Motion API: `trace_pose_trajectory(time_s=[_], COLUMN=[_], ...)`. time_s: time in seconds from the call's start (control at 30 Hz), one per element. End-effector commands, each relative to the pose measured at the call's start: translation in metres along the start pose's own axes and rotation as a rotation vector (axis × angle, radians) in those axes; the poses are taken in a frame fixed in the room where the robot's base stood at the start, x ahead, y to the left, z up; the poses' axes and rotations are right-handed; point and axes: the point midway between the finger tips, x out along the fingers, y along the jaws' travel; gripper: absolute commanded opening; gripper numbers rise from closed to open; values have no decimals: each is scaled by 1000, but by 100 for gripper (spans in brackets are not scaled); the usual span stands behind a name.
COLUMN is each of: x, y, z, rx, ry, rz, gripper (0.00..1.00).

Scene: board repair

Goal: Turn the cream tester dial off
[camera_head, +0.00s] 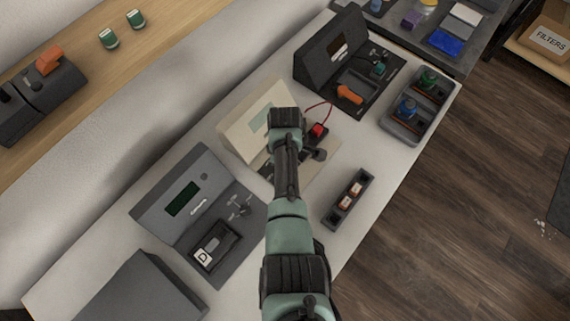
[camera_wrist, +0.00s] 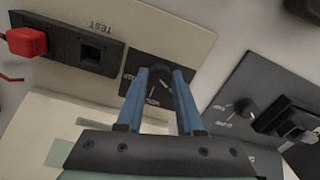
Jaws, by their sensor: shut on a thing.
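The cream tester (camera_head: 240,133) stands mid-bench in the head view, its screen panel sloping up at the back and its base partly hidden by my arm. In the wrist view its cream base (camera_wrist: 150,28) carries a dark dial (camera_wrist: 160,70) on a dark plate with small white labels, one reading like VOLTS. My gripper (camera_wrist: 158,88) has its two blue fingers shut on this dial, one on each side. The dial's pointer is hidden, so I cannot tell its setting. In the head view the dial and the fingertips are hidden behind my arm.
A red plug (camera_wrist: 27,42) on a red wire sits beside the TEST socket (camera_wrist: 98,52). A grey tester (camera_head: 180,190) with its own dial (camera_wrist: 246,107) is close by. A dark tester (camera_head: 340,50), a fuse tray (camera_head: 337,217) and a bottle tray (camera_head: 402,128) stand around.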

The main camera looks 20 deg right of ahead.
Motion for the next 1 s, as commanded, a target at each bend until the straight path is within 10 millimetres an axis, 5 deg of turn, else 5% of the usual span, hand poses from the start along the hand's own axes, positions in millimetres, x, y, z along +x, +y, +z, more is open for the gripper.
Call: trace_pose_trajectory(time_s=[0.5, 0.53, 0.67, 1.0], x=[-1, -1, -1, -2], y=[0, 0, 0, 0], z=[-2, -2, -2, -1], rx=[-22, -22, -21, -18], ry=[4, 4, 3, 2], rz=[1, 1, 1, 1], gripper=[0, 40, 63, 66])
